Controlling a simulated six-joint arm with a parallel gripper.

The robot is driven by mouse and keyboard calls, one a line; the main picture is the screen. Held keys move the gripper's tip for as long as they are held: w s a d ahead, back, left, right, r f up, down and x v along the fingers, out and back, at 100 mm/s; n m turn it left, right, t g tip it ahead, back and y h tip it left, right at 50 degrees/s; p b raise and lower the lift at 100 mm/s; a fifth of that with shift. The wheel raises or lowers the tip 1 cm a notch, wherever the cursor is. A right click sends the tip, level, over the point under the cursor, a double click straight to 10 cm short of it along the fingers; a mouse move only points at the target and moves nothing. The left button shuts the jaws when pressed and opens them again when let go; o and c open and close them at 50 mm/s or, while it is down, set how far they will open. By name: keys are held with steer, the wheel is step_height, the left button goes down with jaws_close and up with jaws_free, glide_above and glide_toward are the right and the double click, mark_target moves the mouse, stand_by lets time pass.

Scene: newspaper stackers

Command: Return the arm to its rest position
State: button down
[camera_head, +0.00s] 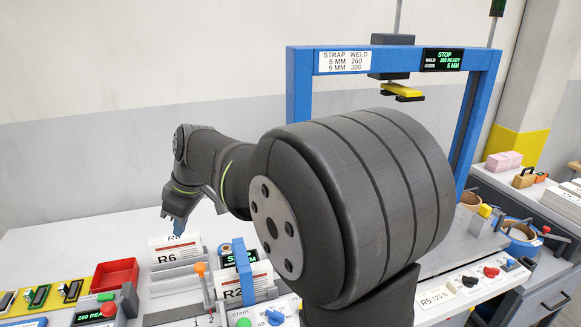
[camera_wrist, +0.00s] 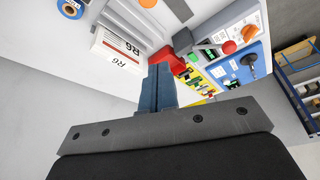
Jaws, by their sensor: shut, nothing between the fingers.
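My gripper (camera_head: 179,226) hangs over the left part of the work surface in the head view, near the white bundle labelled R6 (camera_head: 168,255). In the wrist view my gripper (camera_wrist: 158,70) shows its blue-grey fingers together, with nothing between them. The R6 bundle (camera_wrist: 118,50) lies to the left of the fingers there, apart from them. My dark arm fills the middle of the head view and hides part of the bench behind it.
A red tray (camera_head: 115,273) stands left of the bundles. A bundle labelled R2 (camera_head: 233,289) sits in front, near a blue post (camera_head: 242,262). A blue frame (camera_head: 299,85) with a display rises behind my arm. Bare white surface (camera_head: 60,245) lies at the left.

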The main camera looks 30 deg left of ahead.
step_height(320, 180, down, 10)
steer(key=shift+d, duration=0.2)
stand_by(0.7)
steer(key=shift+a, duration=0.1)
